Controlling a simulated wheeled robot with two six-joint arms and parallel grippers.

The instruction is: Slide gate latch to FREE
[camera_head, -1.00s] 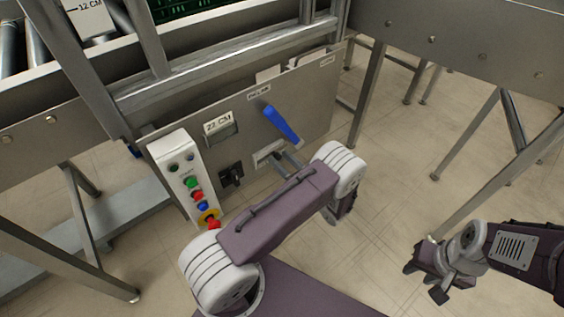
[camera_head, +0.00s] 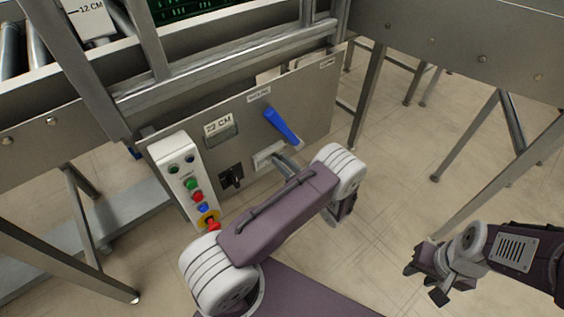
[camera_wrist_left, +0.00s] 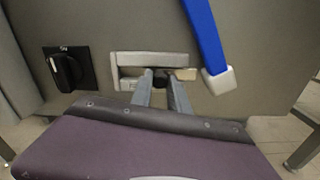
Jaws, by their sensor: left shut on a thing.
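The gate latch is a small dark knob (camera_wrist_left: 161,78) in a pale slotted plate (camera_wrist_left: 130,70) on the grey panel. The plate also shows in the head view (camera_head: 262,157). The knob sits right of the slot's middle, with a tan piece just right of it. Lettering at the slot's lower left is partly hidden and unreadable. My left gripper (camera_wrist_left: 162,90) is shut on the knob; its fingers also show in the head view (camera_head: 283,163), partly behind my arm. My right gripper (camera_head: 424,282) is open and empty, away from the panel at lower right.
A blue lever (camera_head: 281,127) hangs just above and right of the slot. A black rotary switch (camera_wrist_left: 67,69) is to its left. A white button box (camera_head: 181,172) stands at the panel's left edge. Conveyor legs (camera_head: 370,95) stand at right; the floor between is clear.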

